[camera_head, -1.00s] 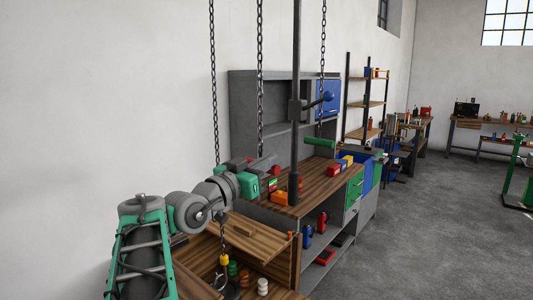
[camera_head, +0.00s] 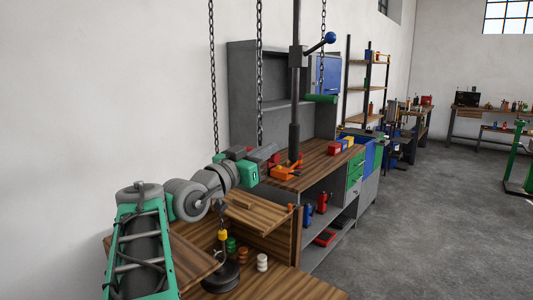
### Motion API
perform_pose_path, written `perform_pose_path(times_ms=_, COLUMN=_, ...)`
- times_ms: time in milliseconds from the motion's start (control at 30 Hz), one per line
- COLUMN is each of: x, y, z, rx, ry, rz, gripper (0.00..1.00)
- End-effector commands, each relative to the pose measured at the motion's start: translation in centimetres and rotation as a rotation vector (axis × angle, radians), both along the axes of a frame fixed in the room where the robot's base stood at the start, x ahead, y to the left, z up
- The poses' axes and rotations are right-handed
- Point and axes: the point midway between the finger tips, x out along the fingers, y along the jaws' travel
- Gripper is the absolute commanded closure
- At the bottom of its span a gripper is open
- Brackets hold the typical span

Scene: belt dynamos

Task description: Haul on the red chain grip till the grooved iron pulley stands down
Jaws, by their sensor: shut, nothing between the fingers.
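My gripper (camera_head: 264,154) is at the lower end of the middle chain (camera_head: 260,80), past the teal wrist. Its fingers are small and partly hidden, and it looks empty. A small red patch (camera_head: 274,160) shows beside it; I cannot tell whether this is the red chain grip. A green grip (camera_head: 321,98) is on the right chain (camera_head: 323,60). The dark iron pulley (camera_head: 221,278) is low at the bottom, below a yellow hook block (camera_head: 222,235). I cannot tell whether it hangs free or touches the wooden top.
A wooden bench (camera_head: 325,158) carries red and yellow boxes and an orange tool. A dark pole with a blue-balled lever (camera_head: 330,38) stands in front of a grey cabinet (camera_head: 243,90). A white spool (camera_head: 262,262) is near the pulley.

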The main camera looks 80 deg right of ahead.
Motion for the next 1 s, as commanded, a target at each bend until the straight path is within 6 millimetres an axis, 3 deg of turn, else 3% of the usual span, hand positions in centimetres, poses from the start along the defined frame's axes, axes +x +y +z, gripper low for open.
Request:
perform_pose_path(times_ms=33, x=0.0, y=-0.1, z=-4.1, rx=0.011, ry=0.003, rz=-0.001, gripper=1.0)
perform_pose_path(times_ms=100, x=0.0, y=-0.1, z=-6.4, rx=0.011, ry=0.003, rz=-0.001, gripper=1.0)
perform_pose_path(times_ms=300, x=0.0, y=-0.1, z=-11.8, rx=0.011, ry=0.003, rz=-0.001, gripper=1.0)
perform_pose_path(times_ms=400, x=0.0, y=-0.1, z=-13.6, rx=0.011, ry=0.003, rz=-0.001, gripper=1.0)
perform_pose_path(times_ms=600, x=0.0, y=-0.1, z=-15.0, rx=0.011, ry=0.003, rz=-0.001, gripper=1.0)
perform_pose_path(times_ms=1000, x=0.1, y=-0.2, z=-15.2, rx=0.018, ry=0.005, rz=-0.002, gripper=1.0)
